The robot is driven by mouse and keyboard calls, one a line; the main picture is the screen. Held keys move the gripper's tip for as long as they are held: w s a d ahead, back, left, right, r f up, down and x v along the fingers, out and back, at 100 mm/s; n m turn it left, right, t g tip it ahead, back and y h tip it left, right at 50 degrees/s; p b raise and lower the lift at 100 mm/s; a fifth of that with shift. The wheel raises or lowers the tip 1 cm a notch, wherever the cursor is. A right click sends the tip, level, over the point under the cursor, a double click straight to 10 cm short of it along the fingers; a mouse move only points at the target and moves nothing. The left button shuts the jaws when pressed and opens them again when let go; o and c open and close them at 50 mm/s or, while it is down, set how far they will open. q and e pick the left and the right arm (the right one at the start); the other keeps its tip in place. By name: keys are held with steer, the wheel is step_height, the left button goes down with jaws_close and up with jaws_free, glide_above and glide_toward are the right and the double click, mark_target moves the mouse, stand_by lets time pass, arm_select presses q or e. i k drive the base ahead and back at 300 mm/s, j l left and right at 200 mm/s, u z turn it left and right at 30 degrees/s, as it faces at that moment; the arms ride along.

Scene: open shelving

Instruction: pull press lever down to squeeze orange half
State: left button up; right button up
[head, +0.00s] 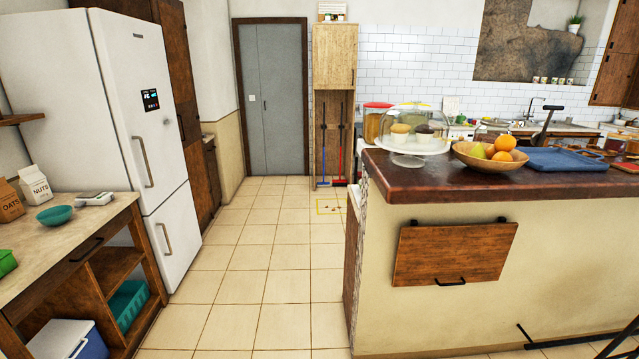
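A dark, slanted lever-like handle (547,126) rises behind the counter of the kitchen island at the right. It may be the press lever; its base is hidden and I cannot tell for sure. No orange half can be made out. Whole oranges (505,143) lie with other fruit in a wooden bowl (476,161) on the island. Neither of my grippers is in view.
A white fridge (130,130) and a wooden shelf unit (85,240) stand at left.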

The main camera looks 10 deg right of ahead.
mark_target(538, 138)
steer(key=i+j+u, duration=0.2)
steer(key=i, duration=0.6)
steer(key=i+l+u, duration=0.15)
steer(key=i, duration=0.6)
steer(key=i+l+u, duration=0.2)
steer(key=i, duration=0.6)
steer(key=i+z, duration=0.45)
steer(key=i+j+z, duration=0.15)
steer(key=i+z, duration=0.35)
steer(key=i+j+z, duration=0.3)
steer(key=i+z, duration=0.4)
steer(key=z, duration=0.25)
steer(key=i+z, duration=0.25)
steer(key=z, duration=0.2)
steer(key=i+j+z, duration=0.15)
steer(key=z, duration=0.35)
steer(key=i+j+z, duration=0.25)
steer(key=z, duration=0.25)
steer(key=i+j+z, duration=0.2)
steer(key=z, duration=0.3)
steer(key=j, duration=0.05)
